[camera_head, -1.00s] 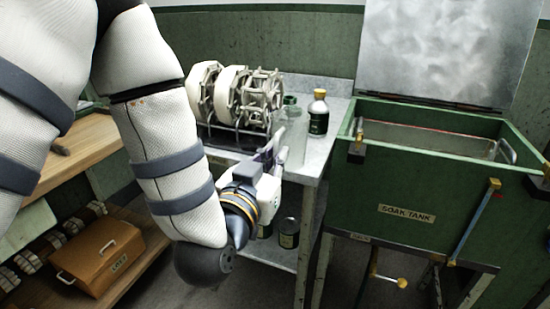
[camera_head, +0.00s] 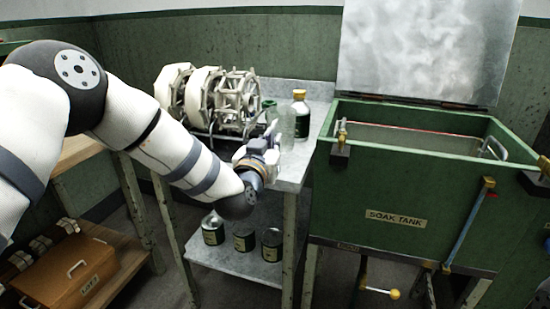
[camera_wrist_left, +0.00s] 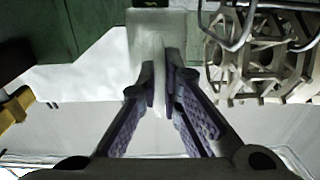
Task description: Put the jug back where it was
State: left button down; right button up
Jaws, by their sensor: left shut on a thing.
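The jug (camera_head: 288,124) is a pale, see-through vessel at the right front of the metal table, beside the reels. My left gripper (camera_head: 274,138) reaches it from the front left and is shut on it. In the left wrist view the jug (camera_wrist_left: 148,24) stands between and beyond the two purple-padded fingers (camera_wrist_left: 163,75), which are close together on a thin pale part of it. The jug's base is partly hidden by the gripper, so I cannot tell if it touches the table. My right gripper is out of view.
The open green soak tank (camera_head: 400,190) is at right.

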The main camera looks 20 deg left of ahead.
pick_arm(q)
jog(key=shift+w+a+f, duration=0.1)
jog(key=shift+w+f, duration=0.25)
notch_tip(320, 180, down, 3)
jog(key=shift+w+f+b, duration=0.1)
jog(key=shift+b, duration=0.2)
jog(key=shift+r, duration=0.2)
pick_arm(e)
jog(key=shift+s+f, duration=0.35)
pick_arm(q)
jog(key=shift+f, duration=0.15)
jog(key=c, duration=1.8)
grip_release()
